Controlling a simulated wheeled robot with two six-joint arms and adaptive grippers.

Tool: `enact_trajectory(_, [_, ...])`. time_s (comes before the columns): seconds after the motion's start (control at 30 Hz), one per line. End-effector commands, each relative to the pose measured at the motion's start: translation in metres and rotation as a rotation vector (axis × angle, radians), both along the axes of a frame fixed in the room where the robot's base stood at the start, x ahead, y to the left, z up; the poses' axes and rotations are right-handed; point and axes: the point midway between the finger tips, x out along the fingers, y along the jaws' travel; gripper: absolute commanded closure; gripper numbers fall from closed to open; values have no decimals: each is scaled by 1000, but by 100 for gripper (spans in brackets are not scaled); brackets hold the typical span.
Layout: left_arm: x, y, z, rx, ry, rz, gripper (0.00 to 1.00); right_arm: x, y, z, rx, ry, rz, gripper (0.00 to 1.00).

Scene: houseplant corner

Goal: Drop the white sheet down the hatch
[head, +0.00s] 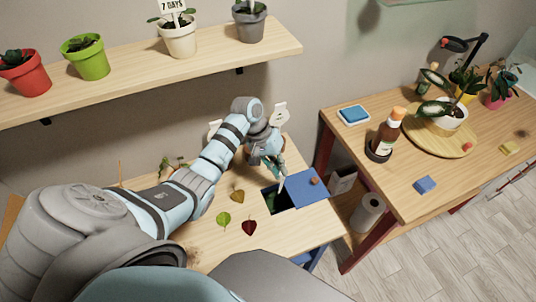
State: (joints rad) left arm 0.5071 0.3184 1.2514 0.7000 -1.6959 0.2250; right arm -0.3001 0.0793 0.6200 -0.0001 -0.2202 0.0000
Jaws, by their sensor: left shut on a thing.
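My left gripper (280,170) reaches in from the left and points down just above the hatch opening. It is shut on the white sheet (283,183), which shows only as a thin pale sliver below the fingertips. The hatch (279,200) is a dark opening in the wooden table top, with something green faintly visible inside. Its blue lid (309,188), with a small brown knob, lies to the right of the opening and leaves it uncovered. My right gripper is not in view.
A green leaf (223,219), a yellow-brown leaf (237,196) and a dark red leaf (249,227) lie left of the hatch. A shelf (150,84) with potted plants runs behind. The right table (415,195) holds a bottle (386,135) and plants.

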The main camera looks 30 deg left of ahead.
Motion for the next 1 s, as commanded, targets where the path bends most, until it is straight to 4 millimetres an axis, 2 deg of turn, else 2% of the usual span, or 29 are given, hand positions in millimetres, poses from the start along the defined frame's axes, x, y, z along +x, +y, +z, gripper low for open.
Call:
enact_trajectory(0.23, [0, 1, -14, 19, 5, -72, 100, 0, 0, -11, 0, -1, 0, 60])
enact_trajectory(0.63, [0, 1, -65, 21, 2, -71, 100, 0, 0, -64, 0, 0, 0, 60])
enact_trajectory(1.0, [0, 1, -110, 19, 4, -70, 100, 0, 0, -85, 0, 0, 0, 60])
